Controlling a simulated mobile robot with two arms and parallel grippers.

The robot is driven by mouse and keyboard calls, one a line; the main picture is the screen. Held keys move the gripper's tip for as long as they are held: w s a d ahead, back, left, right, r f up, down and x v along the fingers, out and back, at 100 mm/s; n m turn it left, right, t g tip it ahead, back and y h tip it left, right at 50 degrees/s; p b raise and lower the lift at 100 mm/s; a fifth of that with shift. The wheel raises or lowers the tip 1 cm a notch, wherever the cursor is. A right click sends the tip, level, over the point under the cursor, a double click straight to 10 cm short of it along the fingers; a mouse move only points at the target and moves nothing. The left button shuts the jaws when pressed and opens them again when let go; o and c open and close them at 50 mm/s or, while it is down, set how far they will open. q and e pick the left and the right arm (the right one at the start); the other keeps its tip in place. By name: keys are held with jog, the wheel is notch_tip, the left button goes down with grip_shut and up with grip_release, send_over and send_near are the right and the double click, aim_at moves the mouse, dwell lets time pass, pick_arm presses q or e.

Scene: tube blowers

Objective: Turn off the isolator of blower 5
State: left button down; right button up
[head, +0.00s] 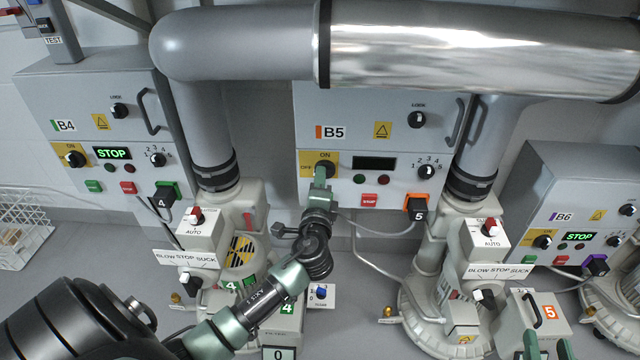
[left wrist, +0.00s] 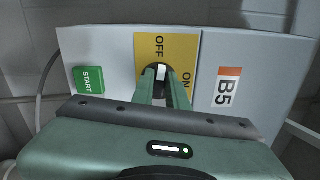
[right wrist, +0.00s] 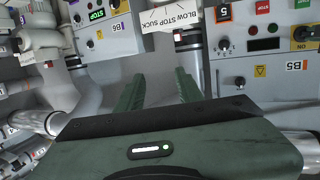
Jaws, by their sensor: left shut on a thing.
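The blower 5 cabinet, marked B5 (head: 333,132), stands in the middle of the head view. Its isolator is a dark rotary knob (head: 326,169) on a yellow ON/OFF plate (head: 305,160). My left gripper (head: 320,177) is shut on this knob. In the left wrist view the fingers (left wrist: 162,82) sit on both sides of the knob (left wrist: 161,72), and its white mark lies in line with OFF. The B5 display (head: 374,163) is dark. My right gripper (head: 546,345) is open and empty; its fingers also show apart in the right wrist view (right wrist: 158,88).
Cabinet B4 (head: 66,125) at left and cabinet B6 (head: 563,216) at right have displays lit with STOP. Blower units with AUTO and BLOW STOP SUCK switches (head: 195,222) stand in front. A large pipe (head: 400,45) crosses above B5. Cables hang below the cabinets.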

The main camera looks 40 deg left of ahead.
pick_arm(q)
jog(key=shift+f+n+b, duration=0.2)
jog(key=shift+n+b, duration=0.25)
jog(key=shift+n, duration=0.55)
pick_arm(e)
jog(key=shift+w+a+r+t+y, duration=0.15)
jog(key=shift+r+t, duration=0.4)
jog(key=shift+r, duration=0.4)
jog(key=shift+w+a+r+t+y, duration=0.1)
jog(key=shift+a+r+t+y, duration=0.1)
jog(key=shift+r+t, duration=0.55)
jog(key=shift+w+a+r+t+y, duration=0.15)
jog(key=shift+r+t, duration=0.15)
jog(key=shift+r, duration=0.85)
pick_arm(q)
jog(key=c, duration=1.4)
grip_release()
